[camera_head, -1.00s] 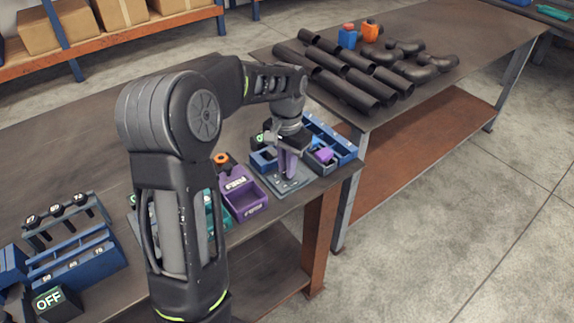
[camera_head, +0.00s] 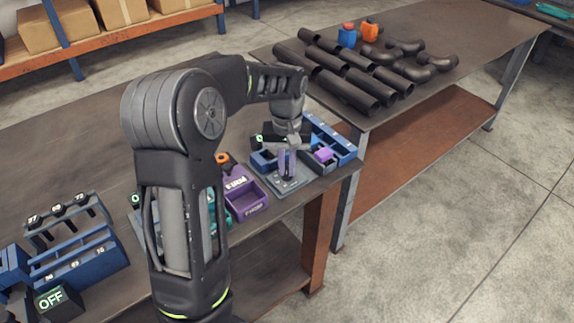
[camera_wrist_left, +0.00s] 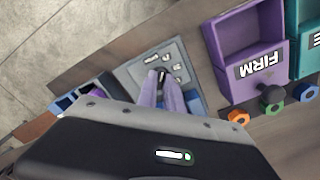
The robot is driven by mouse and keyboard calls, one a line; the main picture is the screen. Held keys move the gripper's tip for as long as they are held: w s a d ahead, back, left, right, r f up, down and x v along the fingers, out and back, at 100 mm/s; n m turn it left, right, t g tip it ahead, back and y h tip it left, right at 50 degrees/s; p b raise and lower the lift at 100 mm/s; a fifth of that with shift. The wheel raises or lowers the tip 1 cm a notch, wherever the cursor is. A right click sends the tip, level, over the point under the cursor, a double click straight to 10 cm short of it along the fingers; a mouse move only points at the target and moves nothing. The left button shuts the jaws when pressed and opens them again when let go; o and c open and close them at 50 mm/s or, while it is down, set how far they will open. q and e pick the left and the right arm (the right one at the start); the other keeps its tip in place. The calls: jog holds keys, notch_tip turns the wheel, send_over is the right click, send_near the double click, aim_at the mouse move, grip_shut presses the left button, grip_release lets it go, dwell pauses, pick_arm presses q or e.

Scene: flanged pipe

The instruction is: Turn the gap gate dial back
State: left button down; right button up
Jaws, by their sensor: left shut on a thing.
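The gap gate dial stands on a grey plate (camera_head: 296,187) with white markings near the table's right end. In the left wrist view the plate (camera_wrist_left: 135,75) shows its marks beyond my fingers. My left gripper (camera_head: 287,172) points down over the plate with its lilac fingers close together. In the left wrist view my left gripper (camera_wrist_left: 161,82) is shut on the dark dial knob (camera_wrist_left: 161,75), which shows between the fingertips. Most of the dial is hidden by the fingers, so I cannot read its setting. My right gripper is not in view.
A purple bin (camera_head: 248,203) marked FIRM stands left of the plate. Blue bins (camera_head: 336,143), one with a purple piece, stand right of and behind it. Black pipes (camera_head: 345,92) lie on the other table. Dark boxes, one marked OFF (camera_head: 55,300), stand at the front left.

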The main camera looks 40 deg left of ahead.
aim_at(287, 170)
pick_arm(q)
jog(key=c, duration=1.5)
grip_release()
notch_tip(287, 170, up, 8)
jog(key=shift+f, duration=0.1)
